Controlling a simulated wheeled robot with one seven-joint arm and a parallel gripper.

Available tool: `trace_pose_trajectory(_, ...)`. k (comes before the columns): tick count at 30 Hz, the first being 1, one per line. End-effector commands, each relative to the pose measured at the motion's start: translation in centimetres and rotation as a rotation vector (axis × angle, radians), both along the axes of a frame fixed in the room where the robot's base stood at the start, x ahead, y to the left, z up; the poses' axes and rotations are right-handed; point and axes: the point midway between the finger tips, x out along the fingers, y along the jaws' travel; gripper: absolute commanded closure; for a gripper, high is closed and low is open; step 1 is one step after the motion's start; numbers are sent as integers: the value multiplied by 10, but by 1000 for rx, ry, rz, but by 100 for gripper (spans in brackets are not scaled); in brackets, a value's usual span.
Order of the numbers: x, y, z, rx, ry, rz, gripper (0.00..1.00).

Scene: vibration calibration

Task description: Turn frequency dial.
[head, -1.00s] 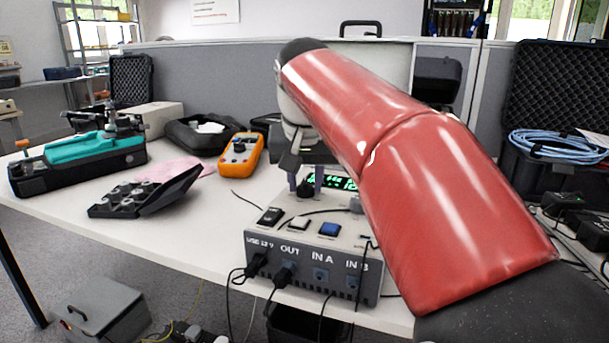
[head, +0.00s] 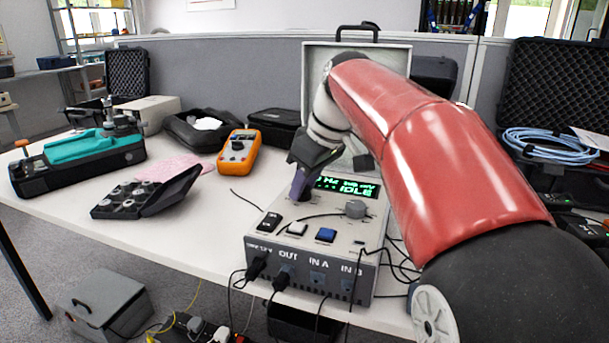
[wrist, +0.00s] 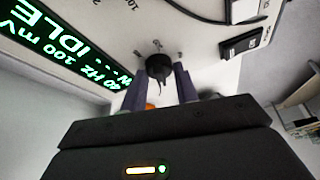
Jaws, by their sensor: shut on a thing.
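The grey signal unit (head: 345,236) stands on the table with a lit green display (head: 347,187) and sockets along its front. In the wrist view the display (wrist: 62,62) reads 40 Hz, 100 mV and IDLE. The black dial (wrist: 158,67) sits on the panel beside the display, between the fingers of my gripper (wrist: 163,80). My gripper is shut on this dial. In the head view my gripper (head: 299,188) points down at the panel left of the display and hides the dial. A second, grey knob (head: 356,209) stands in clear view below the display.
A black switch (head: 270,221), a white button (head: 297,229) and a blue button (head: 326,235) lie near the unit's front edge. Cables hang from the front. An orange multimeter (head: 239,153) and an open black case (head: 145,192) lie to the left. A grey partition stands behind.

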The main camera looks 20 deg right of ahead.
Motion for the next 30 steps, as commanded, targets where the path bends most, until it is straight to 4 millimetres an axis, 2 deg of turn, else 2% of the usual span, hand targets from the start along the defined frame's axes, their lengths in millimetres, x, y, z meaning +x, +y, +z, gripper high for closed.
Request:
trace_pose_trajectory(18, 4, -2, 1, 0, 0, 560, 93)
trace_pose_trajectory(30, 4, -2, 0, 0, -1, 768, 93)
